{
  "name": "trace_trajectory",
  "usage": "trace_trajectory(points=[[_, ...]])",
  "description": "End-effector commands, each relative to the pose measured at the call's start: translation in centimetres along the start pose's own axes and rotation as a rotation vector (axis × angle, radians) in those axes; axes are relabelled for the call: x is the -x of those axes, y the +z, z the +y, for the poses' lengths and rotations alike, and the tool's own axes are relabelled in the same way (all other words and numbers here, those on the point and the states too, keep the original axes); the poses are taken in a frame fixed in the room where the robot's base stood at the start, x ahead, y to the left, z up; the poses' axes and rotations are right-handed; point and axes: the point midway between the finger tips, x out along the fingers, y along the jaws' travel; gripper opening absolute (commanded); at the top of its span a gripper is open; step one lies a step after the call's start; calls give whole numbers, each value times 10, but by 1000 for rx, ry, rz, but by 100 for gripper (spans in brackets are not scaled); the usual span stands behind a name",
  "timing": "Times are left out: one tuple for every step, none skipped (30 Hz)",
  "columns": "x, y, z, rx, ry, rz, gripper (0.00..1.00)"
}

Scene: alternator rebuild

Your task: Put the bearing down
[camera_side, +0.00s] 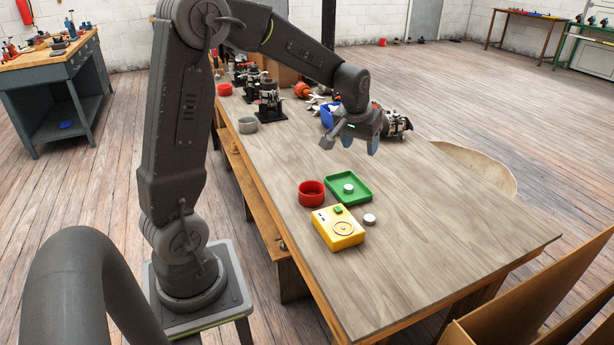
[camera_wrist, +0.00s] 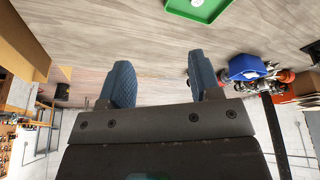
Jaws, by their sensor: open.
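One small pale round bearing (camera_side: 348,188) lies in the green tray (camera_side: 363,196). A similar pale round piece (camera_side: 369,219) lies on the bare tabletop beside the yellow box (camera_side: 340,232). The frames do not show which of the two is the task's bearing. My gripper (camera_side: 359,144) is open and empty. It hangs above the table, behind the green tray and clear of it. In the wrist view its two blue fingers (camera_wrist: 160,70) stand apart with nothing between them, and part of the green tray (camera_wrist: 205,12) shows at the top edge.
A red bowl (camera_side: 312,193) stands left of the green tray. A blue bin (camera_side: 327,116) and an alternator-like metal part (camera_side: 397,124) are close to my gripper. A grey bowl (camera_side: 247,125) and dark stands (camera_side: 269,100) are farther back. The table's right front is clear.

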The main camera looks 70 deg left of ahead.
Motion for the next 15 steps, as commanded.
trace_trajectory(points=[[26,16,12,-43,18,19,58],[38,27,18,-68,27,26,58],[54,41,24,-100,39,35,58],[66,52,29,-125,49,42,58],[76,63,32,-151,59,49,58],[90,79,37,-182,72,58,58],[99,91,40,-207,82,66,58],[108,104,42,-232,92,73,58],[118,120,44,-263,106,82,58],[126,133,45,-288,117,90,58],[132,146,45,-313,127,96,58],[139,162,45,-343,140,104,58],[144,173,45,-365,149,111,58],[147,184,44,-386,158,117,58],[151,197,43,-411,169,123,58]])
